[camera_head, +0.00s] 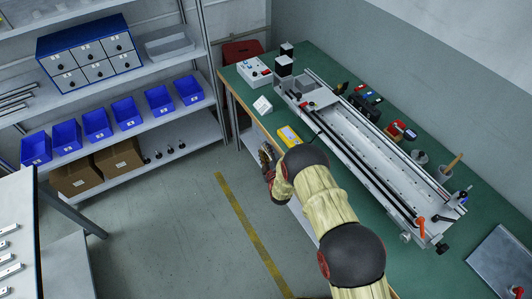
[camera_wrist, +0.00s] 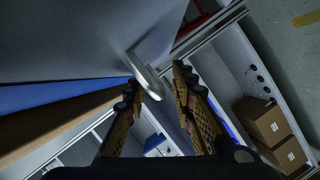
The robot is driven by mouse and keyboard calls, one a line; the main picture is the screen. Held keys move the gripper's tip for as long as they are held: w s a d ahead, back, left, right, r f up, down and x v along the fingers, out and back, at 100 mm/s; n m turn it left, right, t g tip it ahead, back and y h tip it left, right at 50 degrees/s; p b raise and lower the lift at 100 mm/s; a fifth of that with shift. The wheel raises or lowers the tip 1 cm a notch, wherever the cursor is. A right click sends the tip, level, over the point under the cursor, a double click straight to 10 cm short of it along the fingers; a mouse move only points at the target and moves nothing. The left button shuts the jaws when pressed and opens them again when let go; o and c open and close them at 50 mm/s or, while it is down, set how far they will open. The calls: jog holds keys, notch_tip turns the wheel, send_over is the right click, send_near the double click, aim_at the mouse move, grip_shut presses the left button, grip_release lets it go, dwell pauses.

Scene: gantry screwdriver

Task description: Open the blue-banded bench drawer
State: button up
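The bench drawer's grey front (camera_wrist: 75,40) fills the upper left of the wrist view, with a blue band (camera_wrist: 65,96) along one edge. A silver bar handle (camera_wrist: 147,70) stands out from the front. My gripper (camera_wrist: 157,80) is open, and the handle's near end lies between its fingertips, closer to the left one. I cannot tell whether a finger touches it. In the head view my gripper (camera_head: 268,156) is at the front edge of the green bench (camera_head: 255,105), partly hidden by my arm. The drawer front is hidden there.
A gantry rail (camera_head: 365,150), a yellow device (camera_head: 289,136) and a control box (camera_head: 255,71) are on the bench. A shelf with blue bins (camera_head: 124,111) and cardboard boxes (camera_head: 118,160) stands at left. The floor with a yellow line (camera_head: 245,225) is clear.

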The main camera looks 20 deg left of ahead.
jog(key=shift+c, duration=1.3)
jog(key=c, duration=0.4)
grip_shut()
